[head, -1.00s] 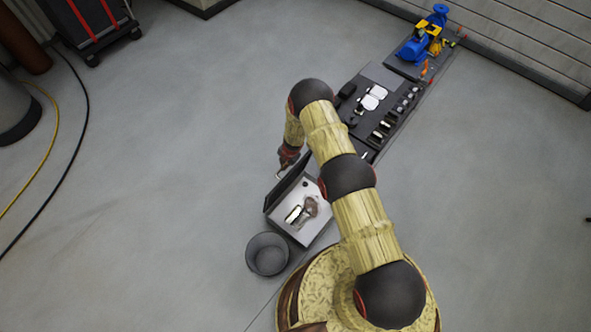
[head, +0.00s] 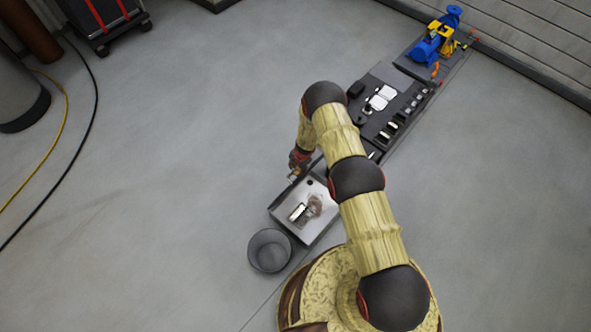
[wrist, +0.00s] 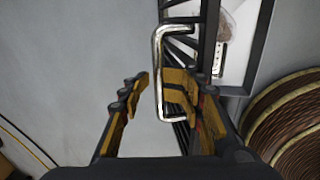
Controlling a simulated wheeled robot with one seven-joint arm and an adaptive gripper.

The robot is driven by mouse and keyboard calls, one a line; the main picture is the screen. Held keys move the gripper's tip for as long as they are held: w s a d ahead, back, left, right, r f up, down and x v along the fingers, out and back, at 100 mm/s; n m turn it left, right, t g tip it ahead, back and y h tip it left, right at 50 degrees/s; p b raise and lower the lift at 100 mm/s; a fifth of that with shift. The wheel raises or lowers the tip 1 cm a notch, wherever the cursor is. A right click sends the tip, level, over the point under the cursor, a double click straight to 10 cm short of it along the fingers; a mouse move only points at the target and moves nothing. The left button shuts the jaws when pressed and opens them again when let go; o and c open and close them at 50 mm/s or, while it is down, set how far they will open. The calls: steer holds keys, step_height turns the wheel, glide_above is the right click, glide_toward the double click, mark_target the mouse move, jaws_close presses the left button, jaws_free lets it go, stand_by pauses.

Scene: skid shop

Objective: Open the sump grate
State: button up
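The sump (head: 303,194) is a pale open box on the floor in the head view, with a brownish lump and a small light plate inside. The grate (wrist: 186,46), with dark bars, stands steeply raised along the sump's edge in the wrist view. Its bent silver handle (wrist: 158,72) lies between the fingers of my gripper (wrist: 152,88), nearer the right finger. The fingers are apart; I cannot tell whether one touches the handle. In the head view, my gripper (head: 297,166) is at the box's upper left side, partly hidden by my arm.
A grey bucket (head: 270,251) stands beside the sump, close to my base. A dark tray of parts (head: 383,108) and a blue and yellow pump (head: 434,42) lie beyond. A yellow hose (head: 62,130) and a black cable run at left. The floor left of the sump is clear.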

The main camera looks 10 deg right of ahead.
steer(key=shift+w+r, duration=0.1)
steer(key=shift+w, duration=0.15)
steer(key=w+a+r+p, duration=0.1)
steer(key=w+a+r, duration=0.3)
steer(key=w, duration=0.1)
steer(key=shift+w+a+r, duration=0.2)
steer(key=shift+w+a, duration=0.1)
steer(key=shift+a, duration=0.05)
stand_by(0.6)
steer(key=shift+r, duration=0.1)
stand_by(0.4)
step_height(320, 180, up, 11)
steer(key=s+d, duration=0.1)
steer(key=s, duration=0.1)
steer(key=shift+d+r, duration=0.2)
stand_by(0.7)
